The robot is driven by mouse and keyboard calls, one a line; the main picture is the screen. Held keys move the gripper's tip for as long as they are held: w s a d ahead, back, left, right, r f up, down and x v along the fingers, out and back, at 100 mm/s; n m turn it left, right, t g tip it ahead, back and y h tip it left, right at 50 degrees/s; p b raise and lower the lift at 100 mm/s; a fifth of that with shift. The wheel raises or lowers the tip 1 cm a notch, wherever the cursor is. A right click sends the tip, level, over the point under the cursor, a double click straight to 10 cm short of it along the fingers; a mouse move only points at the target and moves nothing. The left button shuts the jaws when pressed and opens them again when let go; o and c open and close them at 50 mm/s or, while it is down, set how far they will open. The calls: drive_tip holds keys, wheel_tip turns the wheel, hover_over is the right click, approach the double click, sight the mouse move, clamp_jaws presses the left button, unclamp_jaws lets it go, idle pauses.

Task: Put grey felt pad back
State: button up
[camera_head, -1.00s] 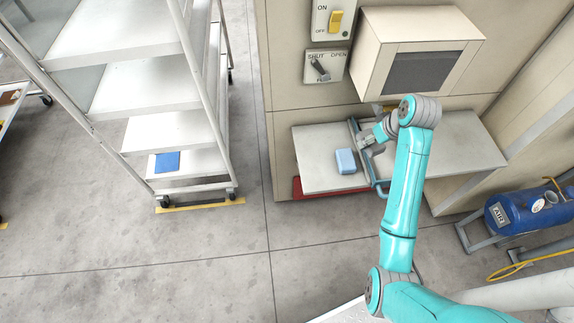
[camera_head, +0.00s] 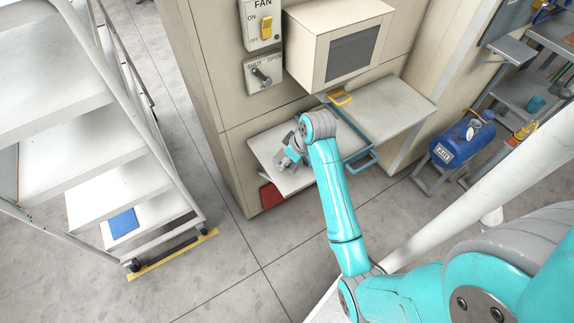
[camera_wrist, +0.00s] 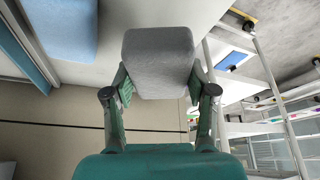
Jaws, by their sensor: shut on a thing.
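The grey felt pad (camera_wrist: 160,62) is between my gripper's fingers (camera_wrist: 160,92) in the wrist view. It is a rounded block, and the fingers are shut on its two sides. In the head view my gripper (camera_head: 288,160) is over the left part of the pale shelf (camera_head: 318,180) under the beige box. The pad cannot be made out clearly there. A light blue block (camera_wrist: 60,26) shows at the upper left of the wrist view, apart from the pad. My arm hides it in the head view.
A white rack (camera_head: 100,160) stands at the left, with a blue square (camera_head: 123,222) on a low shelf. A blue bar handle (camera_head: 365,160) and a yellow handle (camera_head: 340,97) are at the shelf. A blue air tank (camera_head: 460,143) stands at the right.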

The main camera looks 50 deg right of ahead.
drive_tip(key=shift+f, duration=1.85)
drive_tip(key=shift+f, duration=0.1)
drive_tip(key=o, duration=1.1)
drive_tip(key=v, duration=1.2)
